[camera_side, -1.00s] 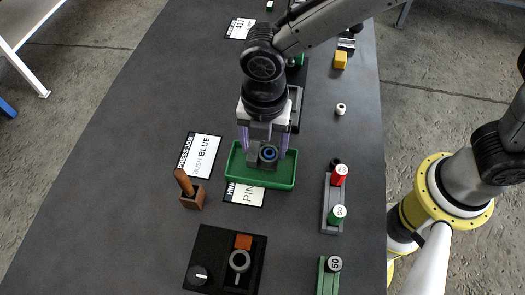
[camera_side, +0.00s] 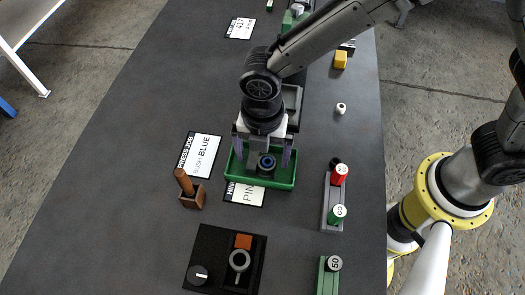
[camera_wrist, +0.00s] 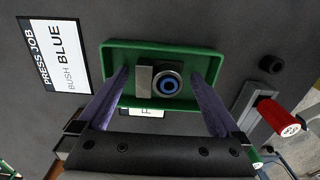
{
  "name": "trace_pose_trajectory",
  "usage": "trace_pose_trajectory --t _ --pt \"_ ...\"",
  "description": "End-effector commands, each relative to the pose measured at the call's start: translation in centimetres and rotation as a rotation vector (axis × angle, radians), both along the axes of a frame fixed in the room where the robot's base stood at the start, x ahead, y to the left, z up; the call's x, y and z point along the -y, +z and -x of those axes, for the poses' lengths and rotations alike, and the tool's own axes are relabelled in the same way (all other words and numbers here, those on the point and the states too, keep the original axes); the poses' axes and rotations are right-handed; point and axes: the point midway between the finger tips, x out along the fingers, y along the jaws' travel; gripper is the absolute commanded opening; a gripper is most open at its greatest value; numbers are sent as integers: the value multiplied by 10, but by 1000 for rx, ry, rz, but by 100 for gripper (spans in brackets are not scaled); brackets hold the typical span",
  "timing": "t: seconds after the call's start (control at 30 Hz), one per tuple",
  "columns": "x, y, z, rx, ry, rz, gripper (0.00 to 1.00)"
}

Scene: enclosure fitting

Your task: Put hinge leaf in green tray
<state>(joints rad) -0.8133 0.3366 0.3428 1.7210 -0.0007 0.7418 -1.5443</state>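The hinge leaf, a grey metal piece with a round barrel and a blue ring in it, sits inside the green tray (camera_side: 284,183). It shows in the side view (camera_side: 266,162) and in the wrist view as a flat grey plate (camera_wrist: 144,80) beside the ringed barrel. The tray's green rim shows in the wrist view too (camera_wrist: 150,45). My gripper (camera_side: 262,160) is over the tray with its two purple fingers spread wide. In the wrist view the fingers (camera_wrist: 160,76) stand on either side of the leaf, with gaps.
A "PRESS JOB BUSH BLUE" card (camera_side: 200,155) and a wooden holder with a peg (camera_side: 188,188) lie left of the tray. A grey rack with red and green cylinders (camera_side: 334,200) stands to the right. A black fixture (camera_side: 225,258) is in front.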

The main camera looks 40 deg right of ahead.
Motion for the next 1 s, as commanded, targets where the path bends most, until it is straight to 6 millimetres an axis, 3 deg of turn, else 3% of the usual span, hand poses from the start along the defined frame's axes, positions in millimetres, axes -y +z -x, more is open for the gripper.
trace_pose_trajectory --t 0.27,0.7,1.0 --pt "-1 21 -1 4 0 -4 100" --pt "-1 105 -1 4 0 -4 100" --pt "0 124 0 1 0 -1 100"
